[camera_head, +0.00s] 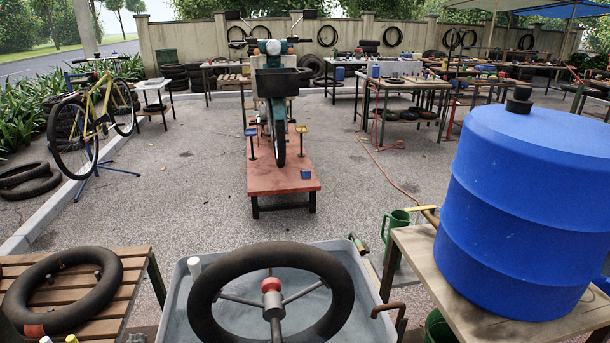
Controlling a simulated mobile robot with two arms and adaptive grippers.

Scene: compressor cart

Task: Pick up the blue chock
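A small blue chock (306,174) lies on the front right part of the low reddish platform (262,181), close to its front edge. A teal motorbike (277,82) with a dark front basket stands upright on that platform, its front wheel facing me. The chock is to the right of the front wheel and apart from it. Neither of my grippers shows in this view.
A grey tub (178,310) with a black inner tube (204,287) stands close in front. A slatted wooden table (130,262) is at left, and a large blue barrel (525,210) on a bench at right. Bare gravel surrounds the platform. A hose (395,178) lies at right.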

